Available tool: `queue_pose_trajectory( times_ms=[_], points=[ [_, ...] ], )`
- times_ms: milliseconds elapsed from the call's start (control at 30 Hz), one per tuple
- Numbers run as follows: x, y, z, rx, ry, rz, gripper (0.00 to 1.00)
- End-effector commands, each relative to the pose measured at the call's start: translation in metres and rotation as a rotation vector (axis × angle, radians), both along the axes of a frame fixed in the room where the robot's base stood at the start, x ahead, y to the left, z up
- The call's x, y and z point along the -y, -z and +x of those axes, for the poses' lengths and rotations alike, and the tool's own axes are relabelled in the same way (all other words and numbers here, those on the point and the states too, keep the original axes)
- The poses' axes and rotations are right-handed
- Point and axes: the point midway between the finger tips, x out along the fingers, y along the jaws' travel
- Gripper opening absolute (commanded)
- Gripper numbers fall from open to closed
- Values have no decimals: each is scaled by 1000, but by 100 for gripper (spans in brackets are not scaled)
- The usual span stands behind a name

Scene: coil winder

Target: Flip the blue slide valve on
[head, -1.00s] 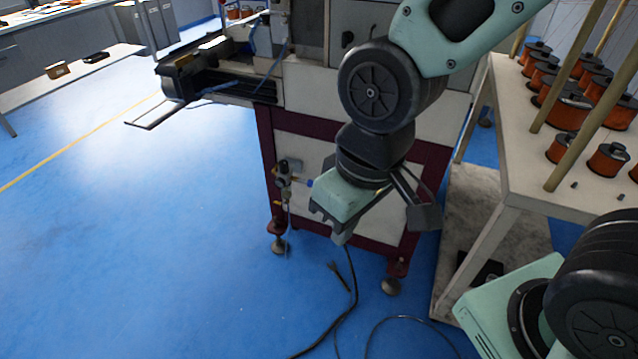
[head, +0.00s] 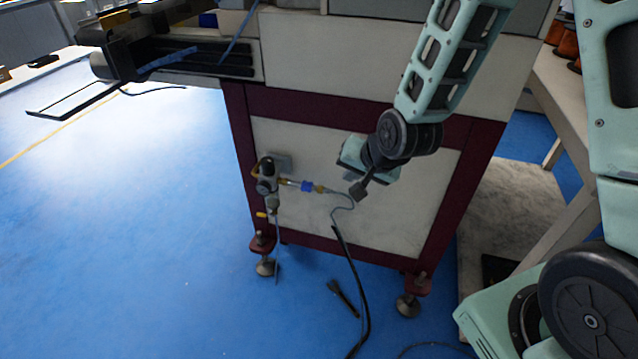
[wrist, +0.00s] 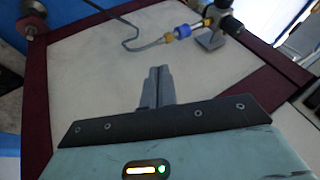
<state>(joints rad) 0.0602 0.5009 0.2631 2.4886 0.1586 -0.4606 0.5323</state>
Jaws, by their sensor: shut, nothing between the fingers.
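The blue slide valve (head: 307,186) sits on the thin air line beside the regulator (head: 268,180), low on the front of the winder cabinet. In the wrist view the blue valve (wrist: 183,32) is at the upper right, beyond my fingers. My gripper (head: 358,194) is to the right of the valve in the head view, in front of the pale cabinet panel. In the wrist view my gripper (wrist: 158,72) has its two fingers together with nothing between them. It is apart from the valve.
The pale panel (head: 400,215) has a dark red frame around it. A grey hose (head: 345,205) runs from the valve and bends down beside my gripper. A black cable (head: 352,270) hangs to the blue floor. A table with copper spools (head: 566,45) stands at the right.

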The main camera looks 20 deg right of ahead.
Motion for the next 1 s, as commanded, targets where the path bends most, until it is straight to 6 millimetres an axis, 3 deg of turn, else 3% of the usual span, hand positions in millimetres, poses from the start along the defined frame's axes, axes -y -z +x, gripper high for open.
queue_pose_trajectory(
  times_ms=[467, 900, 1000],
  points=[
    [-1, 8, 5, 0, 1, 1, 0],
    [-12, 79, 52, -1, 0, 1, 0],
    [-21, 84, 64, 4, -3, 0, 0]
  ],
)
